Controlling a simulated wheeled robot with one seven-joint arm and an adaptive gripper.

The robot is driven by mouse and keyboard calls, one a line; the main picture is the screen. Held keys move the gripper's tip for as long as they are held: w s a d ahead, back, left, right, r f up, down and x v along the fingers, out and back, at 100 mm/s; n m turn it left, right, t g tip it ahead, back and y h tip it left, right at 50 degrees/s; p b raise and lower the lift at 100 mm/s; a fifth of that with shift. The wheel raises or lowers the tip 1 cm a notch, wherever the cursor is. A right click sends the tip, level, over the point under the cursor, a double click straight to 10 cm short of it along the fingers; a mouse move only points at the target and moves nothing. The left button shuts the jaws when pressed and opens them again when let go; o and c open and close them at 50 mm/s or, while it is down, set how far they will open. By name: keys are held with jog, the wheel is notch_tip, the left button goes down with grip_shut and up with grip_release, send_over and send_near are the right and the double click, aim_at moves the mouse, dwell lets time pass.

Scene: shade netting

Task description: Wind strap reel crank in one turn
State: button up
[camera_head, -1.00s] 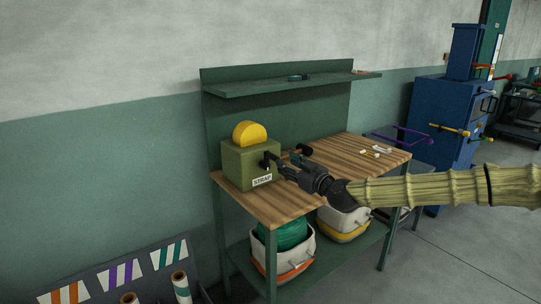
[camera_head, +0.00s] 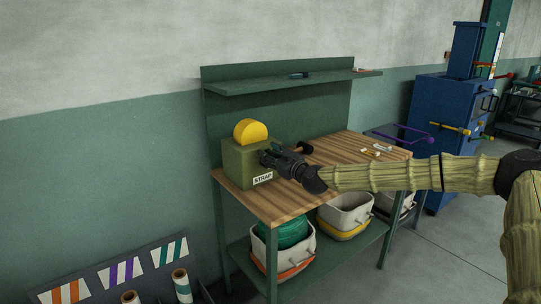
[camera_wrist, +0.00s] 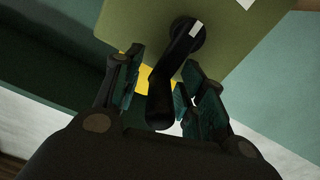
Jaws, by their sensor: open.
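The strap reel is an olive-green box (camera_head: 238,168) with a yellow half-disc (camera_head: 250,132) on top and a STRAP label (camera_head: 263,178), standing at the left end of the workbench. It also shows in the wrist view (camera_wrist: 245,55). The black crank (camera_wrist: 173,68) juts from the box face, with a white mark at its hub. My gripper (camera_wrist: 160,90) is open, its fingers on either side of the crank's arm and handle, with no clear grip on it. In the head view my gripper (camera_head: 270,158) is at the box face and hides most of the crank.
The wooden bench top (camera_head: 330,160) holds a black-headed tool (camera_head: 303,148) and small pale pieces (camera_head: 372,152) to the right. A green shelf (camera_head: 290,80) runs above. Bins (camera_head: 283,255) sit underneath. A blue cabinet (camera_head: 440,120) stands at the right.

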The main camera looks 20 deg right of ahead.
jog(key=shift+c, duration=0.4)
jog(key=c, duration=0.7)
jog(key=shift+c, duration=0.2)
jog(key=shift+w+d+m+b, duration=0.1)
jog(key=shift+d+m+b, duration=0.2)
jog(key=shift+m+b, duration=0.15)
